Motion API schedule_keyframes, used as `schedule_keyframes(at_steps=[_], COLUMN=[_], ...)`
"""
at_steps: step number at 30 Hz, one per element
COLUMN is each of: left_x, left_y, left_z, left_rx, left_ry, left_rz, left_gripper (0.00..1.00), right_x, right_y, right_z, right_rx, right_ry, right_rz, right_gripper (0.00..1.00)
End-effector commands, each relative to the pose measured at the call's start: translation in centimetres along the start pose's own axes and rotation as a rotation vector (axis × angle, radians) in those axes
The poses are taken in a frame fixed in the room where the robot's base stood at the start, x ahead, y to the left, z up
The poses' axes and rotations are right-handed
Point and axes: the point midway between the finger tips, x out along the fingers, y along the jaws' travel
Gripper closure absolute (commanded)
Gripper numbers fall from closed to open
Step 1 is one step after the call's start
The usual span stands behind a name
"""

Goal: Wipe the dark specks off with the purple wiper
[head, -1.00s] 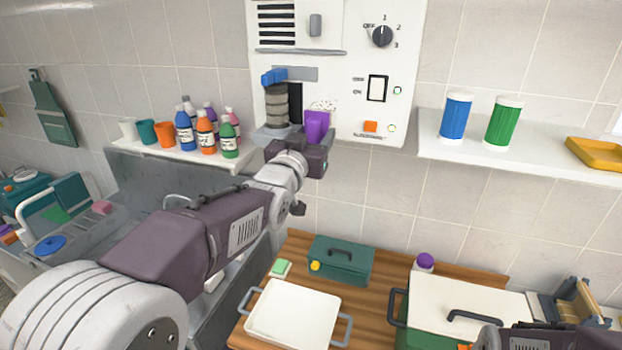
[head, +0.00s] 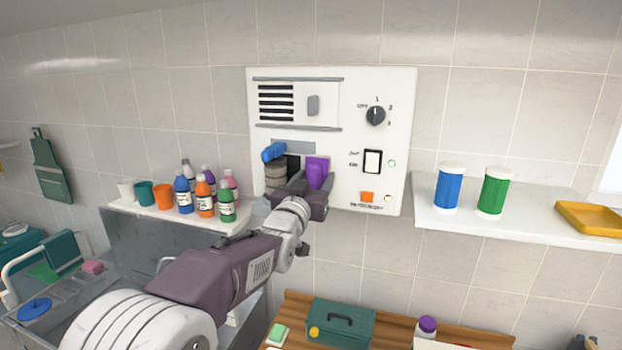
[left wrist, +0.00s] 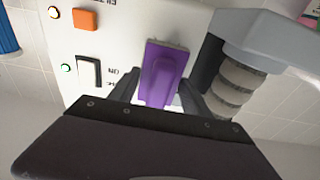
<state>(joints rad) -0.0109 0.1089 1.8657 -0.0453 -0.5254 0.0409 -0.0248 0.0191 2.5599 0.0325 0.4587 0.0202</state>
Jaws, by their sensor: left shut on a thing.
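The purple wiper (head: 316,172) is upright in front of the white wall panel (head: 337,88), right of a dark slot. It also shows in the left wrist view (left wrist: 163,72), between the two fingers. My left gripper (head: 306,192) is shut on the wiper's lower part. The wiper's face is turned to the panel; I cannot tell whether it touches. I see no dark specks now; the wiper and gripper hide the panel behind them. My right gripper is not in view.
Several bottles (head: 205,196) crowd the left shelf. A toolbox (head: 341,322) sits below.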

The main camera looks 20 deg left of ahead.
Motion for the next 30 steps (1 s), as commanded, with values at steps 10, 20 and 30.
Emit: schedule_keyframes(at_steps=[10,20,30], left_x=[0.17,0.36,1.04], left_y=[0.01,0.01,0.01], left_z=[0.03,0.06,0.08], left_rx=[0.0,0.001,0.001], left_ry=[0.001,0.0,0.001], left_rz=[0.0,0.0,0.0], left_gripper=[0.77,0.77,0.77], right_x=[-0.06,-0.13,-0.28], right_y=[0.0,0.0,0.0], right_z=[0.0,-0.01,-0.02], right_rx=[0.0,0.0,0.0], right_ry=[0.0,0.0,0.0], right_rz=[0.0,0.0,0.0], right_gripper=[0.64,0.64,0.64])
